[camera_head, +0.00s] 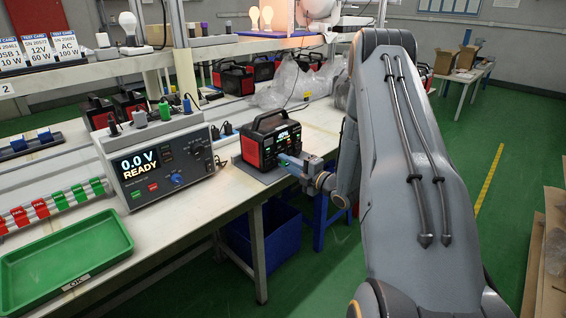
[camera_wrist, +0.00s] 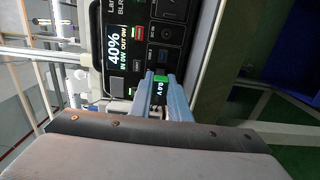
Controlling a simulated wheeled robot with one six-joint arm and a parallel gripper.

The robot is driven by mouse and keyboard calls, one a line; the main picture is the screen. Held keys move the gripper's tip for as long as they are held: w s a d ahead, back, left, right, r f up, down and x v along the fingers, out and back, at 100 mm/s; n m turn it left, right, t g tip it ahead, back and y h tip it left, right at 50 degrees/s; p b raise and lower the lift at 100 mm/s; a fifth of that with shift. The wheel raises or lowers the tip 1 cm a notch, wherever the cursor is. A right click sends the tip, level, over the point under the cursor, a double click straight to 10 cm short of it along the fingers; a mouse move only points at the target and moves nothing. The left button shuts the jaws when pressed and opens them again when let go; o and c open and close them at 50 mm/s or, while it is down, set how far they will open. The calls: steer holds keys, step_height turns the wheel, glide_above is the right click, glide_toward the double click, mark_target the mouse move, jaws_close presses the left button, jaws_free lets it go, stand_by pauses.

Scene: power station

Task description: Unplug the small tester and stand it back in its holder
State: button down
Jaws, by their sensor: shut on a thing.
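The small tester (camera_wrist: 160,88) shows in the wrist view as a dark piece with a green end and a small reading, like 0.0 V. My gripper (camera_wrist: 162,85) is shut on it, one grey-blue finger on each side. The tester is up against the front panel of the red and black power station (camera_wrist: 118,40); whether it sits in a socket is hidden. In the head view the power station (camera_head: 252,146) stands on the bench, its screen lit, and my gripper (camera_head: 291,160) is at its front. The tester cannot be made out there, and I cannot identify its holder.
A bench meter reading 0.0 V READY (camera_head: 145,165) stands left of the power station, with several plugs on top. A green tray (camera_head: 65,262) lies at front left. Red and green pieces (camera_head: 50,205) stand in a row behind it. A shelf (camera_head: 230,45) overhangs the bench.

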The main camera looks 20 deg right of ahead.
steer(key=shift+s+d, duration=0.1)
steer(key=shift+s, duration=0.1)
steer(key=shift+p+v, duration=0.6)
steer(key=shift+v, duration=1.15)
